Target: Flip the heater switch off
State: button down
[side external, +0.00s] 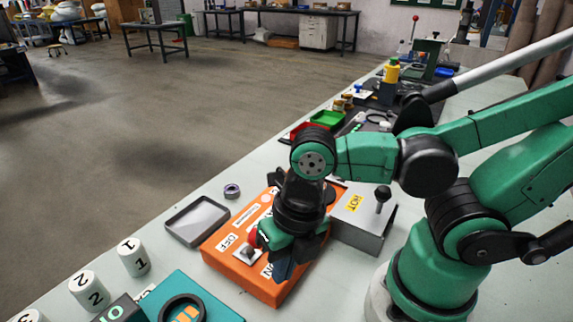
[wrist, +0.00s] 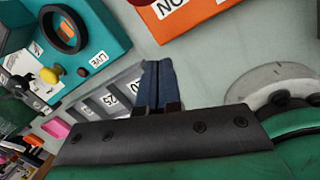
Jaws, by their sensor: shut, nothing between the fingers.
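An orange box (side external: 222,257) lies on the bench in the side external view, with an OFF label (side external: 228,241) at its left and a partly hidden ON label (side external: 267,270) nearer the front. Between them is a white switch plate (side external: 240,257) with a red-tipped lever (side external: 252,238); its tilt is hard to tell. My gripper (side external: 284,268) points down over the box's right part, just right of the lever; contact is unclear. In the wrist view the shut, empty fingers (wrist: 157,85) sit below the orange box's corner (wrist: 200,14).
A grey box (side external: 365,222) with a HOT label and black-knobbed lever stands right of the orange box. A grey tray (side external: 197,222) lies left. A teal box (side external: 195,300) with a round ring is in front, beside white numbered cylinders (side external: 134,257).

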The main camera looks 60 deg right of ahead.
aim_at(252, 244)
jog(key=shift+a+f, duration=0.1)
jog(key=shift+f, duration=0.65)
jog(key=w, duration=0.1)
jog(key=w+d+r, duration=0.1)
jog(key=w, duration=0.1)
jog(key=shift+w+d+r, duration=0.2)
jog(key=shift+d+r, duration=0.1)
jog(key=shift+d, duration=0.05)
